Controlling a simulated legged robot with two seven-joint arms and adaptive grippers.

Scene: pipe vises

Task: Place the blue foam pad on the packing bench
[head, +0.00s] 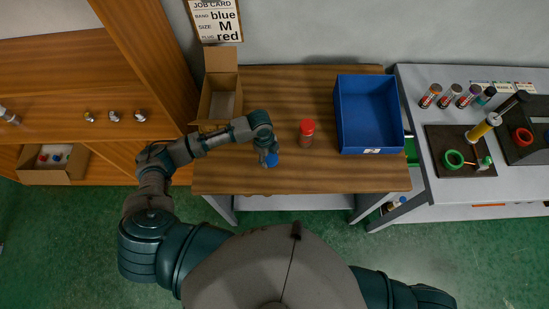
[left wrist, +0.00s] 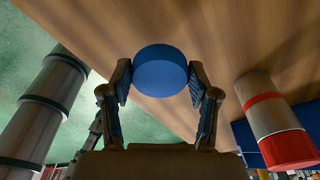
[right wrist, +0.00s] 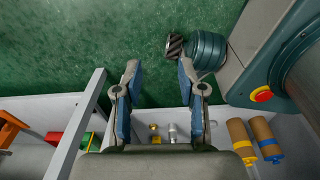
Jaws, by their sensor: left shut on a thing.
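The blue foam pad (left wrist: 160,72) is a round blue disc held between the two fingers of my left gripper (left wrist: 160,85) in the left wrist view. In the head view the pad (head: 271,160) shows below my left gripper (head: 267,152), over the front middle part of the packing bench (head: 300,178). The bench has a brown wooden top. I cannot tell whether the pad touches the wood. My right gripper (right wrist: 160,95) is open and empty in the right wrist view, with green floor beyond its fingers.
A red-capped container (head: 306,133) stands just right of the pad. A blue bin (head: 369,148) is at the bench's right, an open cardboard box (head: 222,98) at its back left. A job card (head: 215,20) hangs behind. The bench's front strip is clear.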

